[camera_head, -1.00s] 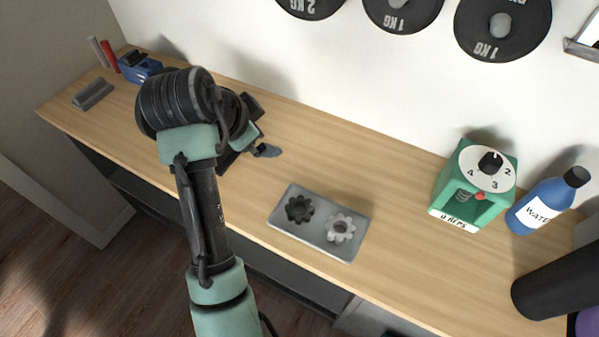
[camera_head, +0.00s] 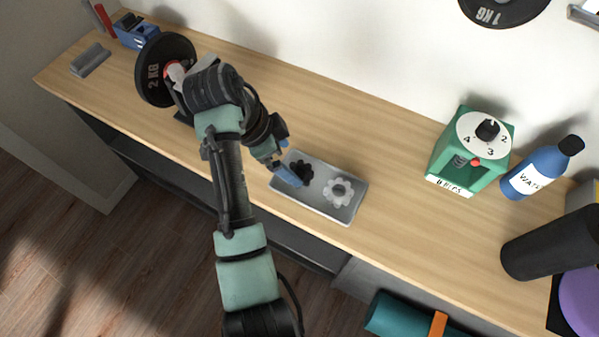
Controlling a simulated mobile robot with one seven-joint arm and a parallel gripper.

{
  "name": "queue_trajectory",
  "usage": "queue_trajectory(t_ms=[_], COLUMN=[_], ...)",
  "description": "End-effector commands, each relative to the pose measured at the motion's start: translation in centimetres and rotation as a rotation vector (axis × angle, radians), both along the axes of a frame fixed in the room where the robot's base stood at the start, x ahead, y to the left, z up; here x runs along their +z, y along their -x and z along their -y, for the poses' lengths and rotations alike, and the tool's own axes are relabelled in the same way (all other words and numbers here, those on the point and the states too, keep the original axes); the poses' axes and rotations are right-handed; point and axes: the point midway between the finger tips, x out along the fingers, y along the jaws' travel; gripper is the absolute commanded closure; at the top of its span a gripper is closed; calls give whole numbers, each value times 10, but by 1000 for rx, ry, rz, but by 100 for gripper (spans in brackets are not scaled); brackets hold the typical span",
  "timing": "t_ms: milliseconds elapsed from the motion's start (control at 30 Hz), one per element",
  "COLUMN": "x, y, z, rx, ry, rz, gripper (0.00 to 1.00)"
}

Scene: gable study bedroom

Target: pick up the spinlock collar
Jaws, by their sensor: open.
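Two star-shaped spinlock collars lie in a shallow grey tray (camera_head: 318,208) on the wooden worktop. The left one is a black collar (camera_head: 301,172), partly hidden behind my gripper. The right one is a light grey collar (camera_head: 338,192), fully in view. My gripper (camera_head: 290,165) is open, with blue fingers. It is over the tray's left end, beside the black collar. I cannot tell whether a finger touches the collar, and nothing shows held between the fingers.
A black 2 KG plate (camera_head: 155,72) stands on a holder behind my arm. To the right are a green dial box (camera_head: 462,160), a blue water bottle (camera_head: 540,168) and a black cylinder (camera_head: 545,243). The worktop between tray and green box is clear.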

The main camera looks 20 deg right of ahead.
Motion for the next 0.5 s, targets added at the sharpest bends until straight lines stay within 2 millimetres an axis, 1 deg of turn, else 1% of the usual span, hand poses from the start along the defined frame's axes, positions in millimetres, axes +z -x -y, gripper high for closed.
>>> queue_trajectory(t_ms=[200,300,400,500], x=[-30,-41,-46,-46], y=[8,8,8,8], z=[11,16,18,18], rx=[0,-1,0,0], ry=[0,-1,-1,-1], rz=[-3,-2,-1,0], gripper=[0,0,0,0])
